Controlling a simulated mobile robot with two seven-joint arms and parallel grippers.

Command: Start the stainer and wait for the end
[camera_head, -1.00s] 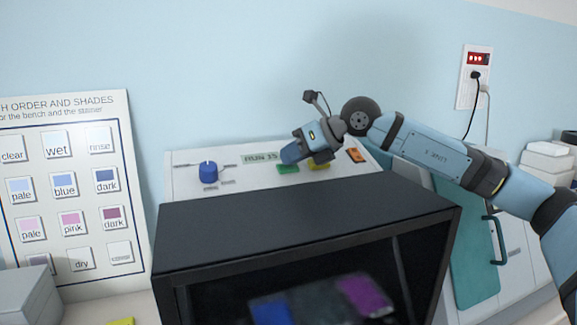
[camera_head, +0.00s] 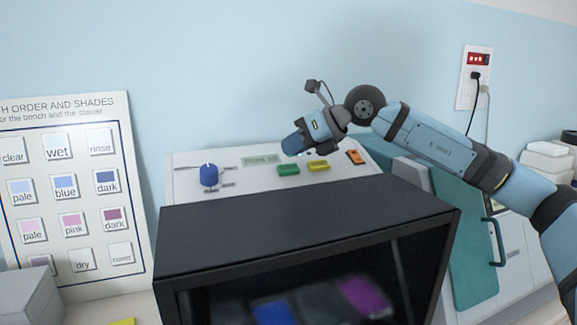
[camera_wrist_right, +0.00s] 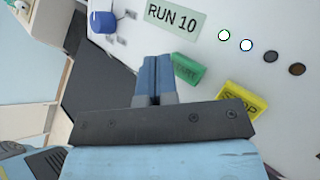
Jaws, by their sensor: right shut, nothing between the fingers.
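The stainer's white panel (camera_head: 235,170) slopes behind its black hood (camera_head: 300,215). On the panel are a blue knob (camera_head: 209,175), a small display (camera_head: 262,160), a green start button (camera_head: 288,170), a yellow stop button (camera_head: 318,166) and an orange piece (camera_head: 355,157). The right wrist view shows the display (camera_wrist_right: 173,17) reading RUN 10. My right gripper (camera_head: 291,146) is shut and empty, apart from the panel above the green button. In the right wrist view its fingertips (camera_wrist_right: 155,60) partly cover the green button (camera_wrist_right: 188,70). My left gripper is not in view.
Blue and purple patches (camera_head: 363,297) show inside the hood's dark opening. A shade chart (camera_head: 70,190) stands at the left. A teal door with a handle (camera_head: 497,240) is at the right. A wall socket (camera_head: 477,75) has a red display. Two of several panel lights look white.

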